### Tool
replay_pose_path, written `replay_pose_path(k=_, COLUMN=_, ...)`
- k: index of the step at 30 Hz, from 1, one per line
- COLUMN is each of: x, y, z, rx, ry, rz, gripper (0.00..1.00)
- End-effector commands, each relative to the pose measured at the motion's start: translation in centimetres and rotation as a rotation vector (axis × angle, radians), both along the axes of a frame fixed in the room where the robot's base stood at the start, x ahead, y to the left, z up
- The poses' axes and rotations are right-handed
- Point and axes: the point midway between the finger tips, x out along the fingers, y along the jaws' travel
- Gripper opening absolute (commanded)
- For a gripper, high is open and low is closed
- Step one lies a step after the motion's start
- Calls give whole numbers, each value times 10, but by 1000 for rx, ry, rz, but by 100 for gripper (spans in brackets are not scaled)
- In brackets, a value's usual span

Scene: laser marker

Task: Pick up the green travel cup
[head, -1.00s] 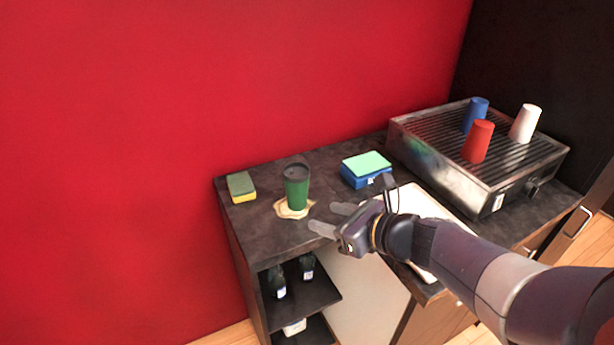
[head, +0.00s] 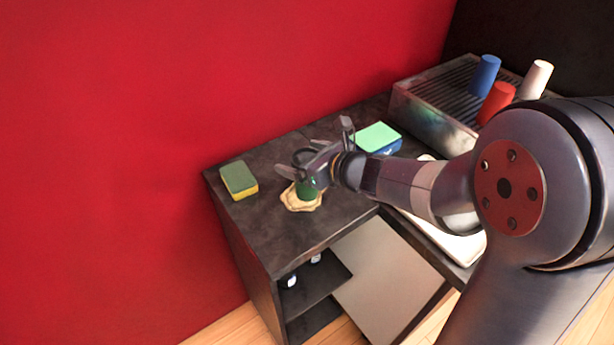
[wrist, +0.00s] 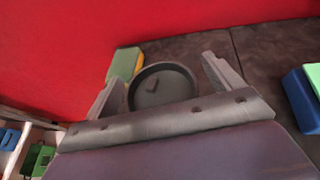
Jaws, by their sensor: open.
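The green travel cup (head: 307,191) stands upright on a tan stain on the dark counter, partly hidden by my gripper in the head view. Its dark round lid (wrist: 162,86) shows in the wrist view. My gripper (head: 291,158) is open at the cup's upper part. In the wrist view the fingers of my gripper (wrist: 160,75) stand on either side of the lid, with the left finger close to the rim and a wider gap on the right. I cannot tell whether either finger touches it.
A green and yellow sponge (head: 239,180) lies left of the cup. A blue box with a light green top (head: 378,138) sits to the right. Behind it is a metal grill-topped machine (head: 427,112) with blue, red and white cups. A red wall (head: 130,150) stands behind the counter (head: 250,215).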

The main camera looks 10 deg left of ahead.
Motion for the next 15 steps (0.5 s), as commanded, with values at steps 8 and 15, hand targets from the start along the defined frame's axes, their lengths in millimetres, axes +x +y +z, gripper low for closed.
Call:
replay_pose_path(k=8, x=2, y=2, z=-1, rx=0, ry=0, rz=-1, gripper=87)
replay_pose_path(k=15, x=2, y=2, z=-1, rx=0, ry=0, rz=-1, gripper=69)
